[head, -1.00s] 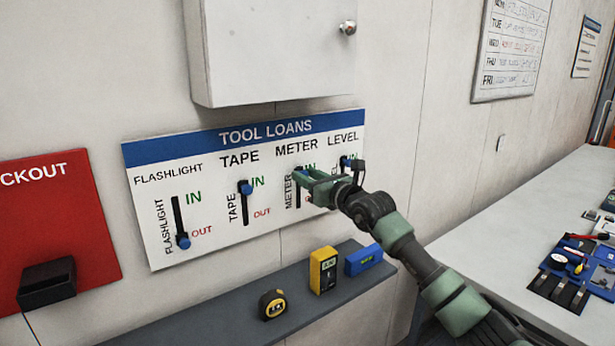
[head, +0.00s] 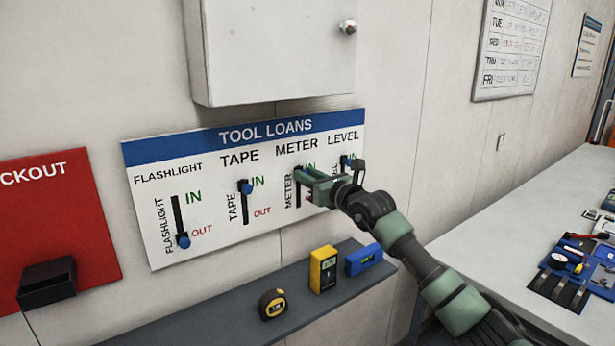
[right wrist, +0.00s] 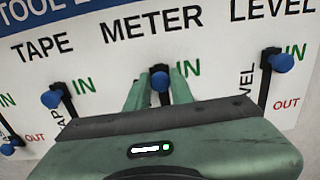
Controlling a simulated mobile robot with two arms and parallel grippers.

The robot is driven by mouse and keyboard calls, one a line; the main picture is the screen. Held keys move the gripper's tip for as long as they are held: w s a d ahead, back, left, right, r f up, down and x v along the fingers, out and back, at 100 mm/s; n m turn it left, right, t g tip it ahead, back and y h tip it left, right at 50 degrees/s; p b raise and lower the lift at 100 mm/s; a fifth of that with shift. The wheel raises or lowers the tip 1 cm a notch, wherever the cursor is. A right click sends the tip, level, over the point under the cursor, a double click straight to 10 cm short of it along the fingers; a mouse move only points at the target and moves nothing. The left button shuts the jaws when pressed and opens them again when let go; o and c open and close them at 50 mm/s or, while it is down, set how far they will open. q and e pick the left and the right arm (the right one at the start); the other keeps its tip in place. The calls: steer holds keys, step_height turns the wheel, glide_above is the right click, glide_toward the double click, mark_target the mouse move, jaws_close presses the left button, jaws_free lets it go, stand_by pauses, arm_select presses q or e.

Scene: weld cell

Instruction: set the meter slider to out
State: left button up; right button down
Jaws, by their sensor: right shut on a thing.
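The meter slider's blue knob (right wrist: 160,81) is at the upper, IN end of its slot under the word METER. The slot (head: 298,200) shows in the head view on the white TOOL LOANS board (head: 200,247). My right gripper (head: 302,177) is at the board, reaching in from the right. It is shut on the meter knob, with a green finger on either side in the right wrist view (right wrist: 158,92). In the head view the fingers largely hide the knob, and the OUT label is mostly covered. My left gripper is not in view.
The tape knob (head: 246,187) and level knob (head: 345,160) are up at IN; the flashlight knob (head: 183,241) is down at OUT. A grey cabinet (head: 270,50) hangs above. Below, a shelf (head: 180,325) holds a tape measure (head: 273,304), yellow meter (head: 323,270) and blue level (head: 363,259).

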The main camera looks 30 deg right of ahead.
mark_target(298, 202)
stand_by(0.6)
step_height(298, 202, down, 8)
steer(key=b, duration=0.7)
steer(key=shift+f, duration=0.2)
steer(key=shift+f+b, duration=0.4)
steer(key=shift+f, duration=0.25)
steer(key=c, duration=1.2)
jaws_free()
steer(key=shift+c, duration=0.2)
